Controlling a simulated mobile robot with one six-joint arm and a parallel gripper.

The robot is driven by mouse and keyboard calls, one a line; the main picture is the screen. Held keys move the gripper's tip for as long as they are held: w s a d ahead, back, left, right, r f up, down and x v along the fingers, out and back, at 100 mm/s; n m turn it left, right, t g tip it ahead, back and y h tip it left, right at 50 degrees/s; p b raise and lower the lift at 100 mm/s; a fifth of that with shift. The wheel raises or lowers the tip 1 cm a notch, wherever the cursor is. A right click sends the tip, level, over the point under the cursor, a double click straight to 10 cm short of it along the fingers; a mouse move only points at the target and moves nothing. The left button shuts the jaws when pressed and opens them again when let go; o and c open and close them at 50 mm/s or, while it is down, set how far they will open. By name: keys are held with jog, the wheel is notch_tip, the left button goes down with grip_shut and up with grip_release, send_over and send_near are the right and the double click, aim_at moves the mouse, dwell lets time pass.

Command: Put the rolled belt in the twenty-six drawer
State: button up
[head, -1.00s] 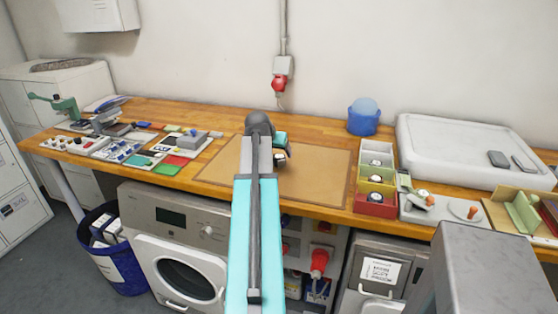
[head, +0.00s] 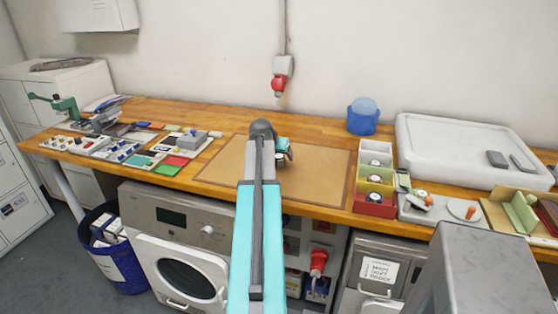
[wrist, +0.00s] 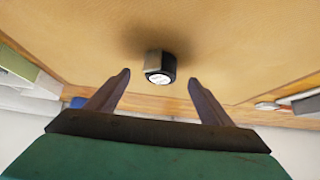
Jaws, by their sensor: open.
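A small dark roll with a pale round end and a grey flat side, probably the rolled belt (wrist: 160,68), rests on the tan mat in the wrist view. My gripper (wrist: 158,78) is open, with its two fingers apart on either side of the roll in that picture. I cannot tell how far the fingertips are from it. In the head view my gripper (head: 284,156) is over the mat (head: 322,175), and the roll cannot be made out there. I cannot read any number twenty-six.
A large white tray (head: 430,150) and a blue tub (head: 362,122) stand behind the compartments. Small trays with round-topped items (head: 415,212) sit to their right. Cards and a tool rack (head: 80,145) crowd the left of the wooden bench (head: 200,115). The mat's right part is clear.

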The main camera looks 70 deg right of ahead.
aim_at(279, 156)
jog(key=p+x, duration=0.1)
jog(key=x, duration=0.1)
jog(key=shift+d+f, duration=0.15)
jog(key=shift+d, duration=0.3)
jog(key=shift+d+f, duration=0.3)
jog(key=shift+f, duration=0.2)
jog(key=c, duration=1.3)
jog(key=shift+r, duration=0.15)
